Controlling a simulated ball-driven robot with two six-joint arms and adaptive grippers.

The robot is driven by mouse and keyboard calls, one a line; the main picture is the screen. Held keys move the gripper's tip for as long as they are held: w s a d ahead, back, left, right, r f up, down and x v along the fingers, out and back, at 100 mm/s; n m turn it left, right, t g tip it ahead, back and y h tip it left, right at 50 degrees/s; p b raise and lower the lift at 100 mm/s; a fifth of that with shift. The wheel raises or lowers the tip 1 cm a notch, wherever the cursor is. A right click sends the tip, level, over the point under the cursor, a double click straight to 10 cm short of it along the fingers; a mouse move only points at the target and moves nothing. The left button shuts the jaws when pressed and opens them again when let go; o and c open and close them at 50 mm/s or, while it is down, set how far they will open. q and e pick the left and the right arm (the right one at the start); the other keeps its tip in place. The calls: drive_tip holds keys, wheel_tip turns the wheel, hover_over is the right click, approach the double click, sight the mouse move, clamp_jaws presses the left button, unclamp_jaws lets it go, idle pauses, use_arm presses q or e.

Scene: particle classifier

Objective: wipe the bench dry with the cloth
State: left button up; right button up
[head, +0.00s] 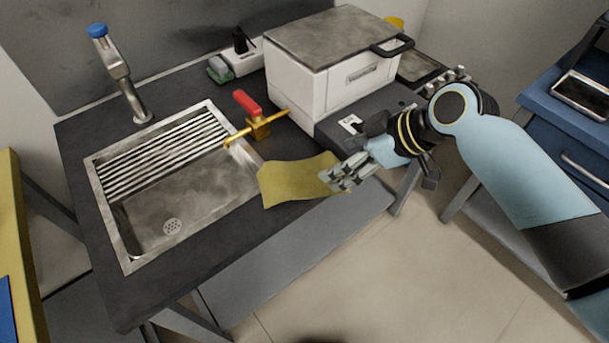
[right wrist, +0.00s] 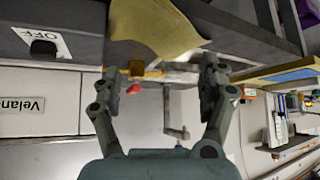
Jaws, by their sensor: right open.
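The yellow cloth (head: 290,181) lies on the dark bench (head: 238,219), between the sink and the white box, reaching toward the bench's front edge. It also shows at the top of the right wrist view (right wrist: 158,27). My right gripper (head: 340,180) is at the cloth's right end, its fingers overlapping that end in the head view. In the right wrist view the fingers (right wrist: 160,80) are spread wide, with the cloth's edge near the tips. I cannot tell whether they touch it. I see no clear wet patch on the bench. My left gripper is not in view.
A steel sink (head: 185,190) with a slatted rack is left of the cloth. A brass valve with a red handle (head: 247,103) stands behind it. A white box (head: 340,85) stands at the back right. A blue-capped faucet (head: 120,75) rises at the back left.

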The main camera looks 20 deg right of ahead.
drive_tip(key=b+x, duration=0.7)
drive_tip(key=shift+a+f, duration=0.1)
drive_tip(key=shift+f, duration=0.3)
drive_tip(key=shift+x, duration=0.9)
use_arm(q)
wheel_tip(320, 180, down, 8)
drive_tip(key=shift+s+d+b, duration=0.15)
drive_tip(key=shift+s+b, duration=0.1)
drive_tip(key=shift+b, duration=0.05)
use_arm(e)
drive_tip(key=shift+w+a, duration=0.15)
drive_tip(key=shift+a, duration=0.05)
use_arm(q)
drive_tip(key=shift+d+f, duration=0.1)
use_arm(e)
drive_tip(key=shift+f, duration=0.1)
drive_tip(key=shift+c, duration=0.4)
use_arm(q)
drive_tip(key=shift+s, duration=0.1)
use_arm(e)
clamp_jaws()
